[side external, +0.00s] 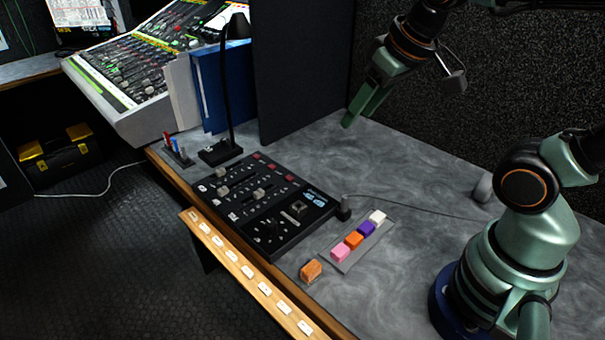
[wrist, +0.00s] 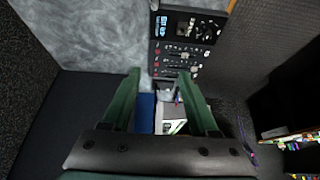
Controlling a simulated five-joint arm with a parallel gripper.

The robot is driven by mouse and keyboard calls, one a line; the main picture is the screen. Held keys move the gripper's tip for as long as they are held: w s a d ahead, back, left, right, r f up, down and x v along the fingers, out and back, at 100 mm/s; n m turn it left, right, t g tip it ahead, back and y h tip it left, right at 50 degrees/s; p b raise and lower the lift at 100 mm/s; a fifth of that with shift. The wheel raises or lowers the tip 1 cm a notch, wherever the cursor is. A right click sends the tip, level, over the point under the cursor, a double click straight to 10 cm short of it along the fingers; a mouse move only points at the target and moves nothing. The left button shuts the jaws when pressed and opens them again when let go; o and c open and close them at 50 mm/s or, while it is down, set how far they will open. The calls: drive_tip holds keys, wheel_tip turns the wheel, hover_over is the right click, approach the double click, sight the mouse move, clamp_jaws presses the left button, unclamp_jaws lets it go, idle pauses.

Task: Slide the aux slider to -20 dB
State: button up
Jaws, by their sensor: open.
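The black control panel (side external: 285,233) lies flat on the grey desk, with several grey slider knobs, red buttons and small dials. One grey slider cap (side external: 259,193) sits near its middle. The labels are too small to read, so I cannot tell which slider is the aux slider or its value. My gripper (side external: 352,118) is high above the desk, behind and to the right of the panel, touching nothing. In the wrist view, my gripper (wrist: 161,72) has two green fingers spread apart with nothing held. The panel (wrist: 157,62) shows beyond the fingertips there.
A black lamp (side external: 230,100), blue binder (side external: 208,95) and black partition (side external: 300,75) stand behind the panel.

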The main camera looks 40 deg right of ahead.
drive_tip(key=w+a+r+g, duration=0.1)
drive_tip(key=w+a+r, duration=0.2)
drive_tip(key=w, duration=0.5)
drive_tip(key=g, duration=0.4)
hover_over(223, 189)
wheel_tip(223, 189, down, 14)
wheel_tip(223, 189, down, 11)
drive_tip(key=shift+f, duration=0.2)
drive_tip(key=shift+c, duration=0.3)
clamp_jaws()
